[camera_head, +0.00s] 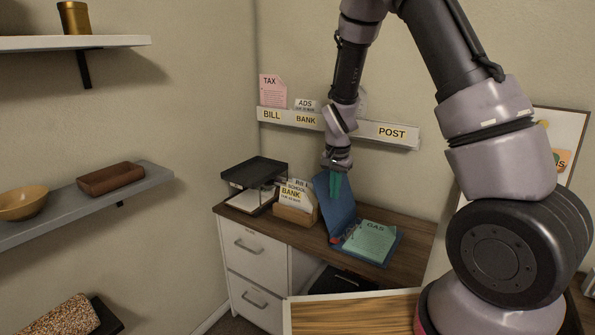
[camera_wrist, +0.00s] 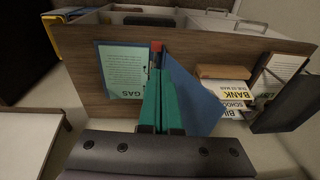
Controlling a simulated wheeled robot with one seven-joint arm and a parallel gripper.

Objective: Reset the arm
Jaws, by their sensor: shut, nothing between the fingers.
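My gripper (camera_head: 337,190) has teal fingers and is shut and empty. It points down over the desk (camera_head: 405,222), beside the raised blue cover of a binder (camera_head: 338,212). The binder lies open, with a green sheet marked GAS (camera_head: 368,240) on its flat side. In the wrist view the fingers (camera_wrist: 158,90) are together, with the blue cover (camera_wrist: 190,88) just right of them and the GAS sheet (camera_wrist: 125,70) to the left. Whether the fingers touch the cover is unclear. A small red-tipped part (camera_wrist: 156,47) shows beyond the fingers.
A holder with BANK and SCHOOL papers (camera_head: 294,205) and a black letter tray (camera_head: 256,172) stand left on the desk. A wall rack labelled BILL, BANK and POST (camera_head: 360,129) runs behind my arm. Shelves (camera_head: 130,185) project from the left wall.

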